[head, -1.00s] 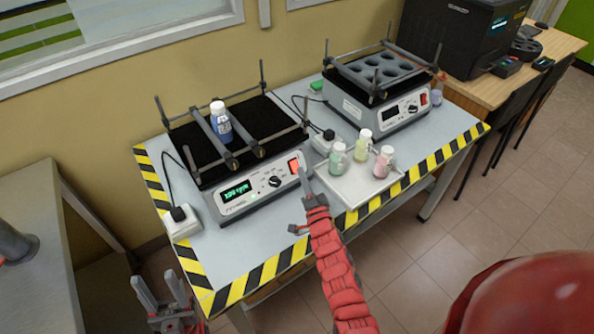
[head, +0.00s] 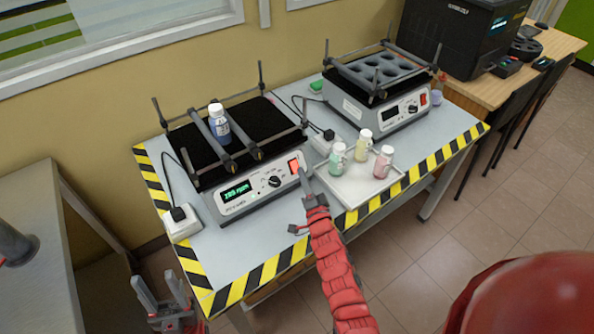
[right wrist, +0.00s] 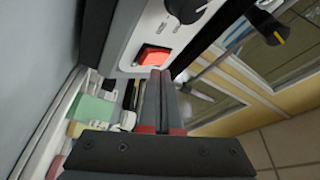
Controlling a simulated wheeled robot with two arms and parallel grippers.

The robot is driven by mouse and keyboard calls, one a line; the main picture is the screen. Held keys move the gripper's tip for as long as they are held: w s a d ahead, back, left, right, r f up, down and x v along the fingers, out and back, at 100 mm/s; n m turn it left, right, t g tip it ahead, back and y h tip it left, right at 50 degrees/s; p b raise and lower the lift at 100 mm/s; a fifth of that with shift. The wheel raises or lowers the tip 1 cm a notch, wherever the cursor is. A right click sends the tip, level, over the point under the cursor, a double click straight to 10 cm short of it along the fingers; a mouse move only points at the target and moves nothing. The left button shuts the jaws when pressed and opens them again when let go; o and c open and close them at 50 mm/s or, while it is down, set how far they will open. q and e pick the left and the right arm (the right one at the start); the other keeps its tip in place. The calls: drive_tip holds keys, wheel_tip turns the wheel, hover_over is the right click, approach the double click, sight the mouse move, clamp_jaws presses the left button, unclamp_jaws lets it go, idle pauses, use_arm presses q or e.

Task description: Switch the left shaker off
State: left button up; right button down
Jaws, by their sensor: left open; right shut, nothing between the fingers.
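The left shaker (head: 262,190) stands on the table with its green display (head: 236,191) lit and a blue-labelled bottle (head: 219,124) clamped on its black platform. Its red rocker switch (head: 294,166) is lit at the right end of the front panel; the switch also shows in the right wrist view (right wrist: 153,56). My right gripper (head: 302,170) is shut and empty, its fingertips at or very near the switch; I cannot tell whether they touch. In the right wrist view the closed fingers (right wrist: 160,75) point at the switch's lower edge. My left gripper (head: 157,290) is open, low beside the table's front left corner.
A white tray (head: 352,190) with three bottles (head: 384,162) stands right of the left shaker, close to my right gripper. A second shaker (head: 385,95) with a dark display stands behind it. A power strip (head: 182,224) with a cable lies at the left.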

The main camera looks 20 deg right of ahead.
drive_tip(key=shift+w+f, duration=0.1)
idle(0.3)
drive_tip(key=shift+w+a+f, duration=0.15)
drive_tip(key=shift+w+f, duration=0.05)
drive_tip(key=shift+w+f+b, duration=0.1)
drive_tip(key=shift+w+b, duration=0.15)
drive_tip(key=shift+b, duration=0.05)
idle(0.8)
drive_tip(key=shift+s+r+p, duration=0.4)
drive_tip(key=shift+s+p, duration=0.2)
drive_tip(key=shift+p, duration=0.25)
drive_tip(key=s+r+p, duration=0.1)
drive_tip(key=s+d+r+p, duration=0.1)
drive_tip(key=p, duration=0.1)
drive_tip(key=s+r+p, duration=0.1)
drive_tip(key=shift+s+d+p, duration=0.35)
drive_tip(key=shift+s+p, duration=0.05)
